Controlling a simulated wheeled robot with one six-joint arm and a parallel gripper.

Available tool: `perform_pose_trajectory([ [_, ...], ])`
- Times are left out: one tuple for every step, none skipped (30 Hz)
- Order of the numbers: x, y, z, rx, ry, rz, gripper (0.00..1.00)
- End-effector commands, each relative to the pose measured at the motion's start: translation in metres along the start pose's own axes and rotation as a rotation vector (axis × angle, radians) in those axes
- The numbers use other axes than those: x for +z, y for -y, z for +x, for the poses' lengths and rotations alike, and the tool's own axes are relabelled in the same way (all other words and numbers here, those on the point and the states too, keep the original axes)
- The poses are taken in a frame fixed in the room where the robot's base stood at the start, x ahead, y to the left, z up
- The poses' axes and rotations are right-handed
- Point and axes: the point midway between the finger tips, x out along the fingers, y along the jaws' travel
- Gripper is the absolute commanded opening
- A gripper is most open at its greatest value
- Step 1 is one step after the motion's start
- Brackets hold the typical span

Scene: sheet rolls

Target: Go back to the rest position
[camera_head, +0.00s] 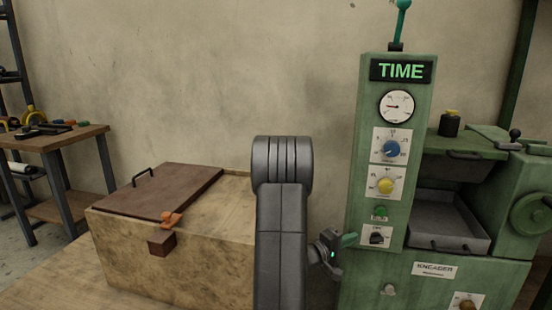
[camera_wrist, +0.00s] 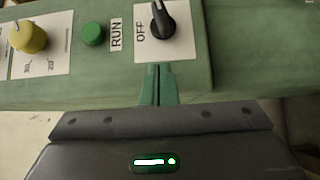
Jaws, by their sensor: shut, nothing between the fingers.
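My gripper (camera_head: 348,240) has green fingers. In the head view it is at the left side of the green machine's control column (camera_head: 352,160), close to the black rotary switch (camera_head: 376,238). In the wrist view my gripper (camera_wrist: 158,72) is shut and empty, its fingertips just short of the black knob (camera_wrist: 162,20) beside the OFF label. I cannot tell whether the fingers touch the panel. My grey arm stands upright in the middle of the head view and hides part of the wooden box behind it.
A wooden box (camera_head: 190,265) with a brown lid (camera_head: 165,192) stands left of my arm. A workbench (camera_head: 60,137) with tools is at the far left. The green machine also carries a TIME display (camera_head: 401,71), a gauge, a blue knob, a yellow knob and a metal tray (camera_head: 445,240).

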Motion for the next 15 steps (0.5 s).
perform_pose_trajectory([
  [-0.003, -0.005, -0.009, -0.002, -0.005, -0.001, 0.0],
  [-0.004, -0.006, -0.013, -0.001, -0.004, 0.0, 0.0],
  [-0.003, -0.005, -0.017, -0.001, -0.003, 0.0, 0.0],
  [-0.003, -0.005, -0.02, -0.002, -0.002, 0.0, 0.0],
  [-0.002, -0.005, -0.023, -0.002, -0.002, 0.0, 0.0],
  [-0.002, -0.004, -0.026, -0.002, -0.001, 0.001, 0.0],
  [-0.002, -0.004, -0.028, -0.001, 0.0, 0.002, 0.0],
  [-0.002, -0.004, -0.029, -0.001, 0.0, 0.002, 0.0],
  [-0.002, -0.004, -0.03, -0.001, 0.001, 0.003, 0.0],
  [-0.001, -0.004, -0.031, -0.001, 0.001, 0.003, 0.0],
  [-0.001, -0.004, -0.031, -0.001, 0.001, 0.003, 0.0],
  [-0.001, -0.004, -0.032, -0.001, 0.002, 0.003, 0.0],
  [-0.001, -0.004, -0.032, -0.001, 0.002, 0.004, 0.0],
  [-0.001, -0.004, -0.032, -0.001, 0.002, 0.004, 0.0],
  [-0.001, -0.004, -0.032, -0.001, 0.002, 0.004, 0.0],
])
